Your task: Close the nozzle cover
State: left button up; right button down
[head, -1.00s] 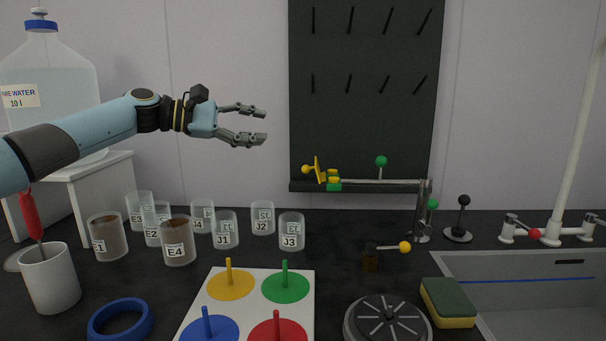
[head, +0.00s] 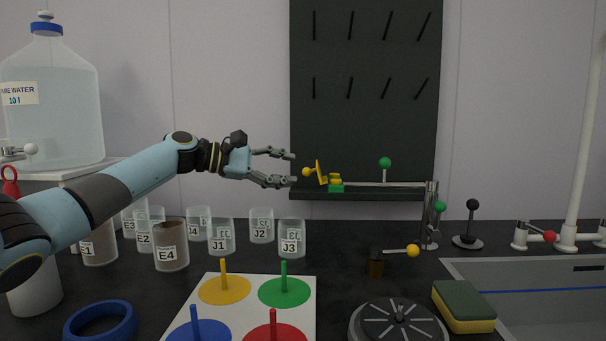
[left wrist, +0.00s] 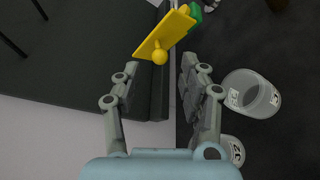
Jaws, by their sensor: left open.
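The nozzle cover (head: 321,173) is a yellow flap with a round yellow knob (head: 307,172) on its left side. It stands tilted open beside the yellow and green nozzle end (head: 336,183) of a horizontal metal pipe (head: 385,184). My left gripper (head: 292,169) is open, just left of the knob, its fingers pointing right. In the left wrist view, the yellow cover (left wrist: 165,32) and its knob (left wrist: 159,57) lie just ahead of and between the open fingertips (left wrist: 158,66), not gripped. My right gripper is not in view.
Glass beakers, such as J3 (head: 292,239) and J1 (head: 221,237), stand on the dark counter below my arm. A dark pegboard (head: 364,90) with a bottom ledge is behind the pipe. A sink (head: 540,300) is at right.

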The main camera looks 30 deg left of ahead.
aim_at(303, 171)
pick_arm(q)
jog(key=shift+x, duration=2.4)
jog(key=shift+c, duration=0.4)
grip_shut()
